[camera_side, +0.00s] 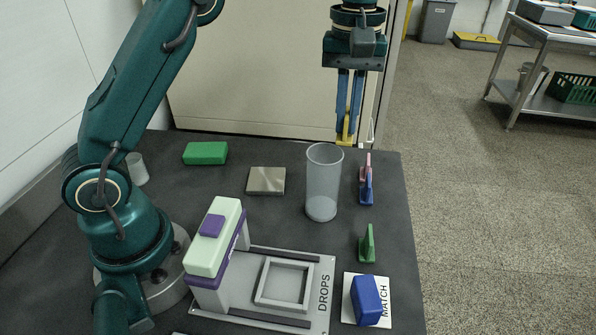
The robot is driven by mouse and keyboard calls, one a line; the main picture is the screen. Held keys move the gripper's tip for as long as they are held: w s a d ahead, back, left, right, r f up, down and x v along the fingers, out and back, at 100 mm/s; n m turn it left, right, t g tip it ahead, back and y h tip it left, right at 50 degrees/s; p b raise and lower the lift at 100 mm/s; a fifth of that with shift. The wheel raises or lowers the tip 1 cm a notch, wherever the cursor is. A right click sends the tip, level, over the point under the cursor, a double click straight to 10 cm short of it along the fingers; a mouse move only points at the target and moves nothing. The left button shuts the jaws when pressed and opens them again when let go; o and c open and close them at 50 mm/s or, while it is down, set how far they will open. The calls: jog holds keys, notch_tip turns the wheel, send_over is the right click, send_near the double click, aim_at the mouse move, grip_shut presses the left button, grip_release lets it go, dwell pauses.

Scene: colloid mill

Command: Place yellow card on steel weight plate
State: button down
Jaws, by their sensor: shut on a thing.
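My gripper (345,128) hangs high at the back right of the table, with its blue fingers pointing down. It is shut on the yellow card (347,138), whose lower end shows below and between the fingertips. The card is held upright, clear of the table, and looks to be above or behind the clear cylinder. The steel weight plate (266,181) is a flat, square metal piece lying on the table, to the left of the cylinder. Its top is bare.
A tall clear cylinder (322,185) stands between the plate and the pink (365,165) and blue (366,190) cards. A green block (205,153) lies behind left. A green card (367,245), blue block (366,299) on a MATCH pad, and DROPS fixture (318,270) are in front.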

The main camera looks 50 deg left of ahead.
jog(key=s+a+m, duration=0.5)
jog(key=s+m, duration=0.4)
jog(key=s+a+f+n, duration=0.1)
jog(key=s+a+n, duration=0.35)
jog(key=a, duration=0.35)
jog(key=s+a+f+n, duration=0.25)
jog(key=a+n, duration=0.25)
jog(key=a, duration=0.3)
send_over(266, 179)
notch_tip(266, 179, down, 6)
jog(key=shift+f, duration=2.15)
